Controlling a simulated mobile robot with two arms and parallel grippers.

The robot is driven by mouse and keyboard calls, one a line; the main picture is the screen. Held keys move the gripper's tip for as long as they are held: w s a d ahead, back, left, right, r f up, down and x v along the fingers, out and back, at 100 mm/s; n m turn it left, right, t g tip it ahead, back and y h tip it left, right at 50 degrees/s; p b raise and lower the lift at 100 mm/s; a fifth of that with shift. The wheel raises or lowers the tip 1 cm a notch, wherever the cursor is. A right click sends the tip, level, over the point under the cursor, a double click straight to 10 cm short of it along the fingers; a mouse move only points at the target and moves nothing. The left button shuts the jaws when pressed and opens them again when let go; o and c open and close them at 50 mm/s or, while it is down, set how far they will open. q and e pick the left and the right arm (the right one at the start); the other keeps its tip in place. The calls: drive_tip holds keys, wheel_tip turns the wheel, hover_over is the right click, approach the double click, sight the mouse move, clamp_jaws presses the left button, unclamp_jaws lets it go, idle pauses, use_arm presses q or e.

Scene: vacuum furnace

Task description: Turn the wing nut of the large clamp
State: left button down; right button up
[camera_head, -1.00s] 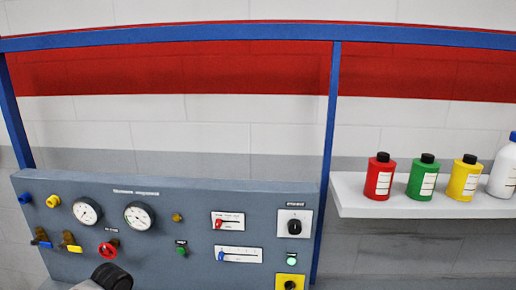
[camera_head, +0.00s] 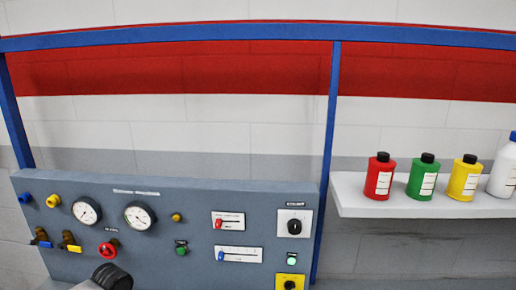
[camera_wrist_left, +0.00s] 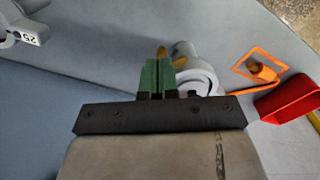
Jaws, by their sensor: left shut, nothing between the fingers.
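My left gripper (camera_wrist_left: 157,68) shows in the left wrist view, its two green fingers together and empty. Just beyond the fingertips is a light grey clamp (camera_wrist_left: 199,80) with a rounded body. Small brass-coloured parts, which look like its wing nut (camera_wrist_left: 179,63), show beside and behind the fingertips. The fingers partly hide them, and I cannot tell whether they touch. Neither the clamp nor a gripper can be made out in the head view. My right gripper is in neither view.
Right of the clamp are an orange square outline (camera_wrist_left: 238,67) and a red box-shaped part (camera_wrist_left: 288,98). A grey piece marked 25 (camera_wrist_left: 28,38) lies upper left. The head view shows a control panel (camera_head: 150,250) and a shelf (camera_head: 350,203) with bottles.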

use_arm(q)
drive_tip(key=shift+f+b, duration=0.5)
drive_tip(key=shift+f, duration=0.75)
idle(0.3)
drive_tip(key=shift+s+r, duration=0.1)
wheel_tip(320, 180, up, 6)
drive_tip(key=p, duration=0.6)
drive_tip(key=shift+p, duration=0.4)
drive_tip(key=shift+r+p, duration=0.6)
drive_tip(key=shift+r, duration=0.35)
